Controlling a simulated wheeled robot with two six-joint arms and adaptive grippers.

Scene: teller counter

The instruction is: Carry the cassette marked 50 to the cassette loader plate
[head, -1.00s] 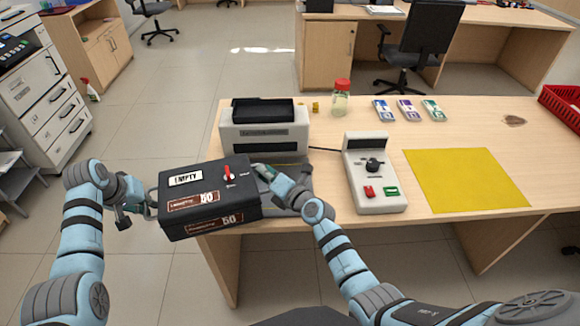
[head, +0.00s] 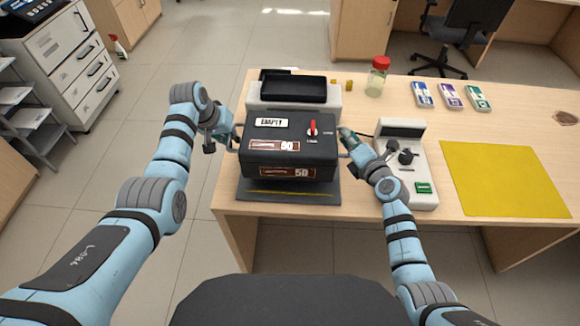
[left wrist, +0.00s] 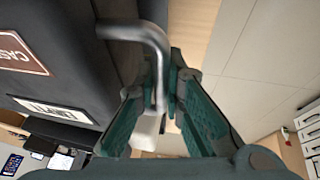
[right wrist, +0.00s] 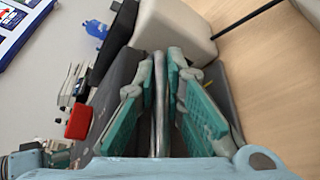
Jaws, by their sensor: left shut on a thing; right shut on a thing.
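The dark grey cassette (head: 290,133), marked 50 with an EMPTY label and a red knob on top, is held level between my two grippers. My left gripper (head: 230,143) is shut on its left handle, whose bent metal bar shows in the left wrist view (left wrist: 158,60). My right gripper (head: 347,146) is shut on its right handle, a bar between the fingers in the right wrist view (right wrist: 160,95). The cassette is over the dark loader plate (head: 250,195), whose front strip and yellow line show below it. I cannot tell whether they touch.
A white machine with a black top (head: 293,88) stands just behind the cassette.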

